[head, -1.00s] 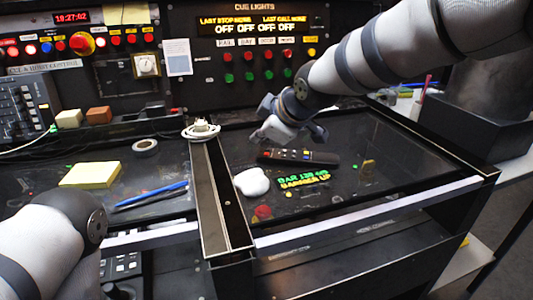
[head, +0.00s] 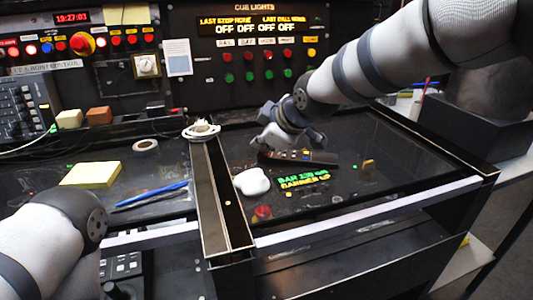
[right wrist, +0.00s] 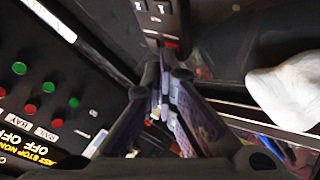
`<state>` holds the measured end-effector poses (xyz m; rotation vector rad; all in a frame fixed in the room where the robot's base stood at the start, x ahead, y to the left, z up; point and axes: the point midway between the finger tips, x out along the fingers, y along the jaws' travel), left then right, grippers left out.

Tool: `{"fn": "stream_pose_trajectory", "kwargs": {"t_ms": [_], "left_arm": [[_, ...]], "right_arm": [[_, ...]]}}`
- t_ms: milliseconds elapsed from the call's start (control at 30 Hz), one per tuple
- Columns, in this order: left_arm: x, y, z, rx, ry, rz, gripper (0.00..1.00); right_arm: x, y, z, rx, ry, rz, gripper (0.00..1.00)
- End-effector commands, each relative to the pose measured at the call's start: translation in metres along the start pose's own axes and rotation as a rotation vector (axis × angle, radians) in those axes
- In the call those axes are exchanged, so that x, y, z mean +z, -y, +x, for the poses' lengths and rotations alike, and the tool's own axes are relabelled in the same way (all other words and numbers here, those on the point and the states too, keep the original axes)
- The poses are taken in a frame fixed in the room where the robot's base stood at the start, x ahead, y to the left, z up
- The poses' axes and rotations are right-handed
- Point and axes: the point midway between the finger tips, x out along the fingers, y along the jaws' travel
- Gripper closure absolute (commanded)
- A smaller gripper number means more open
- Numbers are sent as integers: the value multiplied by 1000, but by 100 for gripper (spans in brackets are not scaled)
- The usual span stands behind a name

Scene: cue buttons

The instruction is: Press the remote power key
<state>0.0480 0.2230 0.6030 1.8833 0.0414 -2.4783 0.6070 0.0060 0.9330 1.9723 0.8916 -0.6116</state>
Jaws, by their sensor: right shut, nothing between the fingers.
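The black remote (head: 318,159) lies on the dark glossy desktop below the cue light panel, with small coloured keys on it. My right gripper (head: 262,146) is shut and empty, just above the remote's left end. In the right wrist view the remote (right wrist: 158,20) shows at the top, beyond the shut fingertips (right wrist: 160,88). I cannot tell whether the fingers touch it. The power key cannot be made out for certain. My left gripper is out of view; only part of my left arm shows at the lower left.
A white rounded object (head: 252,181) lies close in front of the remote. A coiled white cable (head: 201,131) sits on the divider to the left. The cue panel (head: 262,75) with red and green buttons stands behind. Green lit text (head: 303,180) shows on the desktop nearby.

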Motion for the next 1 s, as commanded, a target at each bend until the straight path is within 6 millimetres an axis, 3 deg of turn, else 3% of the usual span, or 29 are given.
{"fn": "stream_pose_trajectory", "kwargs": {"t_ms": [767, 1000], "left_arm": [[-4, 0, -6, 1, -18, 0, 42], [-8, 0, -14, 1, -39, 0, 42]], "right_arm": [[-7, -6, -9, 0, 0, 0, 100], [-18, -18, -25, 6, -3, 0, 100]]}}
